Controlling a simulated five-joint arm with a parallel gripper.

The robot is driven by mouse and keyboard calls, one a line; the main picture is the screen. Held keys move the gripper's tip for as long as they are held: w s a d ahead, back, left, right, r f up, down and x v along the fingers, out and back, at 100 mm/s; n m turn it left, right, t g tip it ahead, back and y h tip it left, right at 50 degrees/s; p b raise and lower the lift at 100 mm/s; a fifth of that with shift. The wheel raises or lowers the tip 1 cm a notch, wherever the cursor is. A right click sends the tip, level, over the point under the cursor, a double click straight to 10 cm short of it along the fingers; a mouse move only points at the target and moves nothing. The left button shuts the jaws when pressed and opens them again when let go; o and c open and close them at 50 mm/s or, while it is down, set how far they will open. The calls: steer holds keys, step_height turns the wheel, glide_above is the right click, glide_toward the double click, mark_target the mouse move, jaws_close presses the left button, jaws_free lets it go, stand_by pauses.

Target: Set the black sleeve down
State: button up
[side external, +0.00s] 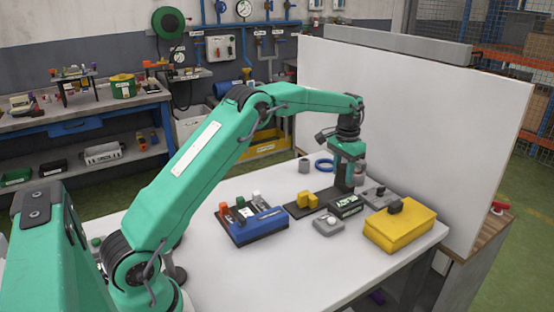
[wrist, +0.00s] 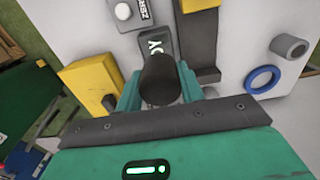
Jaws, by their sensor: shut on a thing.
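The black sleeve (wrist: 160,78) is a short dark cylinder between the two green fingers of my gripper (wrist: 160,90) in the wrist view. My gripper is shut on it. In the side view my gripper (side external: 347,178) points down over the table, above the dark rail plate and the block with white lettering. I cannot clearly make out the sleeve there, nor tell how far its lower end is from what lies below. In the wrist view the lettered block (wrist: 155,45) shows just beyond the sleeve, partly covered by it.
A dark plate carries a yellow block (side external: 307,200). A white panel (side external: 420,110) stands behind.

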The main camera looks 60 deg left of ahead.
steer(key=d, duration=0.4)
glide_above(331, 194)
step_height(331, 194, down, 7)
steer(key=shift+r, duration=0.15)
steer(key=shift+f, duration=2)
steer(key=shift+f, duration=0.15)
steer(key=o, duration=1.2)
step_height(331, 194, up, 12)
steer(key=shift+r, duration=0.1)
